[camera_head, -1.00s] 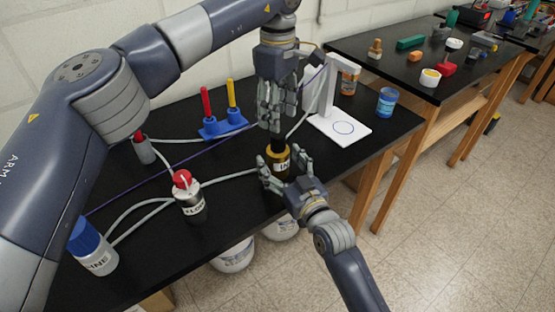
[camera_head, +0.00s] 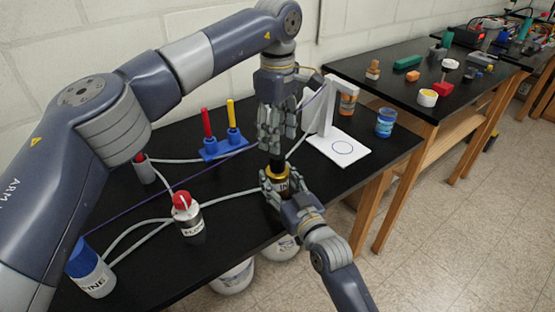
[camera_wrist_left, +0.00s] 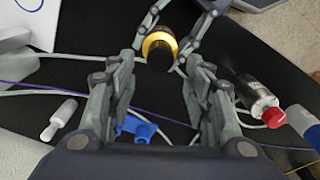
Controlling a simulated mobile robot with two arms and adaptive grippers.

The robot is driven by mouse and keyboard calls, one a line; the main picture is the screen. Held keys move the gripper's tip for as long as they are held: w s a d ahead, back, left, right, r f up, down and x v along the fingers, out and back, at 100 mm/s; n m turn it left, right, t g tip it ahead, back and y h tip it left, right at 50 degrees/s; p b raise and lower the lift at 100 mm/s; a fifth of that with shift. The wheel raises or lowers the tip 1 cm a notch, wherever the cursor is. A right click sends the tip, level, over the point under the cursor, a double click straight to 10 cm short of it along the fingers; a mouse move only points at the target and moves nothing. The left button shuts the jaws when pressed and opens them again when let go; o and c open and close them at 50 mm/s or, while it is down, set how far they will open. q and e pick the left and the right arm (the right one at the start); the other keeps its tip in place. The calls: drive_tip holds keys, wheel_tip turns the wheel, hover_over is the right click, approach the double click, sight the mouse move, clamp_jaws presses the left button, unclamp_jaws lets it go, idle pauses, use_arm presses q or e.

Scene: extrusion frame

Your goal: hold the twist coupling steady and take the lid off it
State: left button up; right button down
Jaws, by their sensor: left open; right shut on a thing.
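The twist coupling (camera_head: 283,185) is a gold cylinder with a dark lid (camera_head: 276,164), upright near the table's front edge. My right gripper (camera_head: 278,184) is shut on its gold body, from the front right; its fingers hide part of the coupling. My left gripper (camera_head: 277,147) points down above the lid, open. In the left wrist view the coupling (camera_wrist_left: 147,44) shows as a gold ring around a dark top, beyond and between my left gripper's spread fingers (camera_wrist_left: 158,95). I see nothing between those fingers.
On the black table (camera_head: 240,225), a red-capped canister (camera_head: 188,215) and a blue-capped bottle (camera_head: 90,270) stand left. A blue holder (camera_head: 225,146) with red and yellow sticks is behind. A white stand (camera_head: 340,147) and blue jar (camera_head: 385,123) are right. Cables cross the table.

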sight(278, 157)
use_arm(q)
wheel_tip(278, 157, down, 8)
drive_tip(key=shift+r, duration=0.15)
drive_tip(key=shift+c, duration=0.2)
clamp_jaws()
drive_tip(key=n, duration=0.5)
drive_tip(key=shift+n, duration=0.4)
drive_tip(key=n, duration=0.4)
drive_tip(key=shift+n, duration=0.4)
drive_tip(key=n, duration=0.4)
drive_tip(key=shift+n, duration=0.4)
drive_tip(key=n, duration=0.6)
drive_tip(key=shift+r, duration=0.1)
drive_tip(key=shift+r, duration=0.2)
use_arm(e)
drive_tip(key=shift+f, duration=0.1)
